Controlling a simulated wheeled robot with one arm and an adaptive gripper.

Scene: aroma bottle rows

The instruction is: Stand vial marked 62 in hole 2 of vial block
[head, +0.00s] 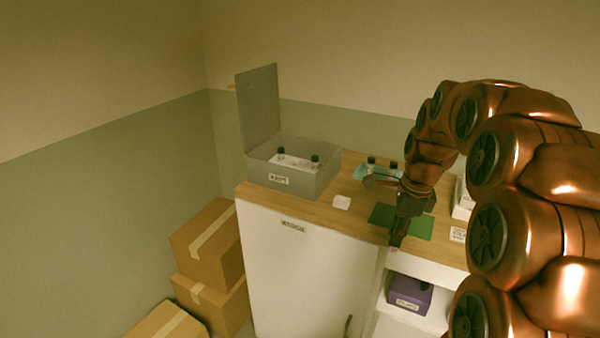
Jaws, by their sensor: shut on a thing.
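My gripper (396,240) hangs low at the front edge of the wooden counter, near the green mat, with its fingers pointing down. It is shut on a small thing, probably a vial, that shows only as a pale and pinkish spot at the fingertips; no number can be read. A teal block (360,174), perhaps the vial block, stands at the back of the counter, partly hidden behind my arm. Two dark-capped vials (371,163) show at it. Its holes and their numbers cannot be made out.
An open grey box (323,178) with its lid raised holds dark-capped bottles (280,154) in a white insert. A small white object (342,202) lies right of it. A green mat (419,228) lies under my arm. A purple box (408,298) sits on the shelf below. Cartons (208,240) stand left.

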